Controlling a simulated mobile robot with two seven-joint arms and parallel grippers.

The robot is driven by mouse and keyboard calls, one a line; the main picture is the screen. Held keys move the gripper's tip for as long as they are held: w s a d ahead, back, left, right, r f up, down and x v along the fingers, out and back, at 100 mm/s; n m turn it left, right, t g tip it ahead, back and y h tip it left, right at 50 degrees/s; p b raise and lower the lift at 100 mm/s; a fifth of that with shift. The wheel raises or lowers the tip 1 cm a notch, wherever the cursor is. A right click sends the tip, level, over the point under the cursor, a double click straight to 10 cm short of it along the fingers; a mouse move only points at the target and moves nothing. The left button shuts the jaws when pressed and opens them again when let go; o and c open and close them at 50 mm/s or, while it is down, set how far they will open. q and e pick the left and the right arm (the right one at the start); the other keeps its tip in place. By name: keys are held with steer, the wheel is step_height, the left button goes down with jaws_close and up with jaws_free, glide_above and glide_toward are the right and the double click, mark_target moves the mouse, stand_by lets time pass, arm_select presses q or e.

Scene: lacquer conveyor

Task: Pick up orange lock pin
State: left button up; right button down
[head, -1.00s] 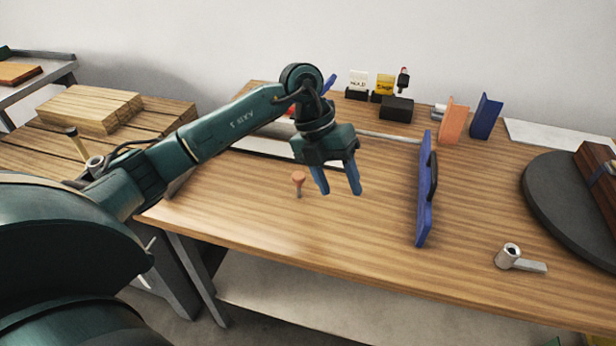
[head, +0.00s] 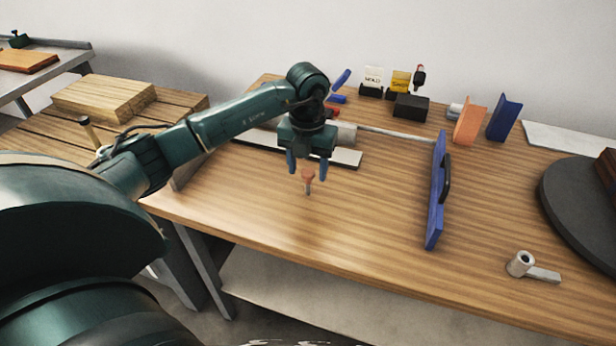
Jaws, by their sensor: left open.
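The orange lock pin (head: 308,176) stands upright on the wooden table, with an orange head on a thin grey shank. My left gripper (head: 307,172) is open, its two blue fingers pointing down. In the picture the pin's head shows between the fingertips, and the fingers appear above or just behind it. I cannot tell the exact depth between them. The gripper holds nothing. My right gripper is not in the view.
A blue upright panel with a black handle (head: 437,192) stands right of the pin. A grey metal clamp lever (head: 530,266) lies front right, near a dark round disc (head: 582,205). A light strip (head: 347,157) lies behind the gripper. The table front is clear.

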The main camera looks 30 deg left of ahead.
mark_target(308, 171)
arm_select(q)
step_height(308, 171, down, 4)
steer(key=shift+d+r, duration=0.1)
steer(key=shift+r, duration=0.05)
steer(key=c, duration=1.1)
steer(key=shift+r, duration=0.15)
